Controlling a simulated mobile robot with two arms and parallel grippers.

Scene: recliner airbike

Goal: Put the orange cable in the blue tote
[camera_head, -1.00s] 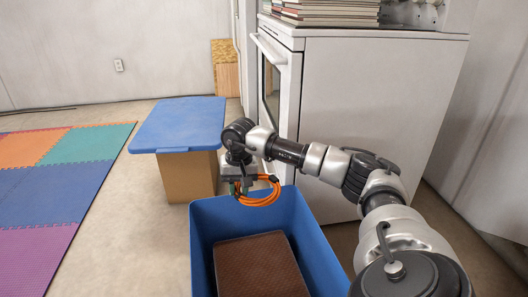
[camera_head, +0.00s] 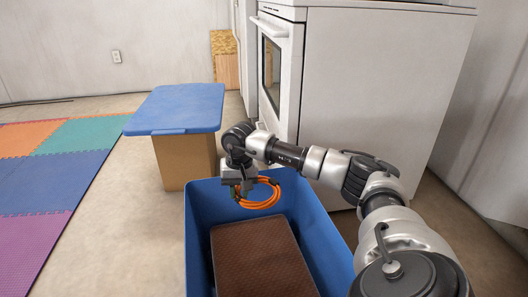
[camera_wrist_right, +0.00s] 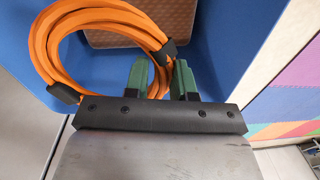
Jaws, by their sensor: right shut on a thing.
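The orange cable (camera_head: 262,199) is a coiled loop held by my right gripper (camera_head: 241,188). In the right wrist view the coil (camera_wrist_right: 55,45) has dark ties and passes at the green fingers of the gripper (camera_wrist_right: 160,75), which are shut on it. The blue tote (camera_head: 198,240) stands open on the floor below. The cable hangs over the far part of the tote's opening in the head view. A brown textured block (camera_head: 262,262) lies inside the tote. My left gripper is not in view.
A cardboard-coloured box (camera_head: 184,162) with a blue lid (camera_head: 178,109) stands behind the tote. A white stove (camera_head: 385,95) stands at the right. Coloured foam mats (camera_head: 60,180) cover the floor at the left.

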